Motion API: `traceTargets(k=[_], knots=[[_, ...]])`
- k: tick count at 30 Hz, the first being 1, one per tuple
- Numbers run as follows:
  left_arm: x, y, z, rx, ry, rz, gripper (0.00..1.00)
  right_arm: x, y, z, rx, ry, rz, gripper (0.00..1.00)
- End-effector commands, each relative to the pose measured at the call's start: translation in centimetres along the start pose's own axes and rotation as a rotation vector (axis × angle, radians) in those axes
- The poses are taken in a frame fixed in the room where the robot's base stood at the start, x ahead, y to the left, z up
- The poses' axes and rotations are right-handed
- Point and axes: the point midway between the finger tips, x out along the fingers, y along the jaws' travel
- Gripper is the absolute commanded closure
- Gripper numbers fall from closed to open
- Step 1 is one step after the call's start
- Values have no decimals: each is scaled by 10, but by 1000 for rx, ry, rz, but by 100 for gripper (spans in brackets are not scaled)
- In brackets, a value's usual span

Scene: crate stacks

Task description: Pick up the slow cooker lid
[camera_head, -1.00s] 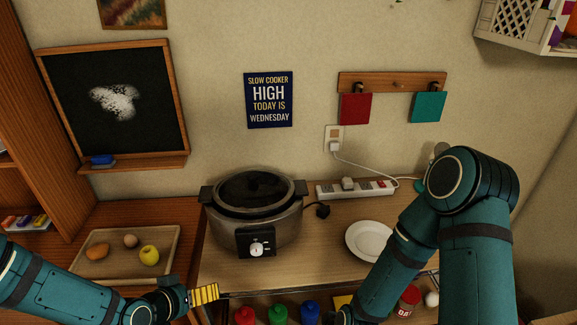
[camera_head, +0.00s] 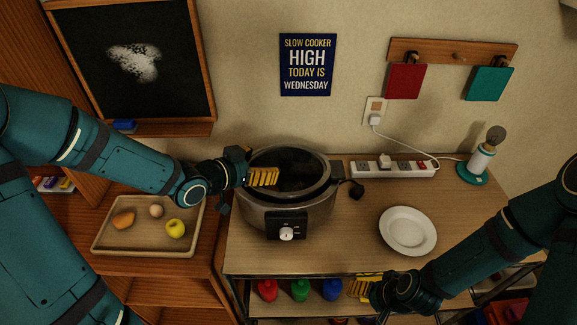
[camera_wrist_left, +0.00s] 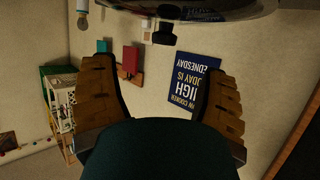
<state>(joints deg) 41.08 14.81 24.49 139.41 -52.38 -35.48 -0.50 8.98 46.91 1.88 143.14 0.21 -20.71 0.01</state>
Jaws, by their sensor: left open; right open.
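The slow cooker (camera_head: 318,217) stands at the left end of the wooden counter. Its dark glass lid (camera_head: 300,163) sits on top; the lid also shows in the left wrist view (camera_wrist_left: 215,12), upside down, with its black knob (camera_wrist_left: 163,35) between and beyond the fingers. My left gripper (camera_head: 274,178) is open over the lid's left part, with its fingers aimed at the knob. In the head view the knob is hard to pick out against the dark glass. My right gripper (camera_head: 354,287) is open and empty, low at the counter's front edge.
A white plate (camera_head: 408,231), a power strip (camera_head: 400,168) and a lamp (camera_head: 480,166) are to the right of the cooker. A tray (camera_head: 140,250) with fruit and an egg is on the left. Several coloured bottles are on the shelf below.

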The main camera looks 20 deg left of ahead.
Motion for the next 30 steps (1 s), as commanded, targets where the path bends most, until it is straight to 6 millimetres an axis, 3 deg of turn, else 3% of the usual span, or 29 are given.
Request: traceTargets(k=[1, 6, 14, 24, 30], knots=[[12, 1, 2, -2, 1, 5, 26, 5, 1, 0, 0, 0, 1, 33], [37, 1, 0, -1, 1, 3, 26, 8, 2, 0, -1, 1, 2, 33], [53, -1, 0, -1, 0, 2, 26, 9, 3, 0, 0, 1, 2, 33], [95, -5, -1, -2, -1, 2, 26, 8, 3, 0, 0, 1, 2, 33], [99, -6, -1, 0, -1, 0, 26, 8, 3, 0, 0, 1, 2, 33]])
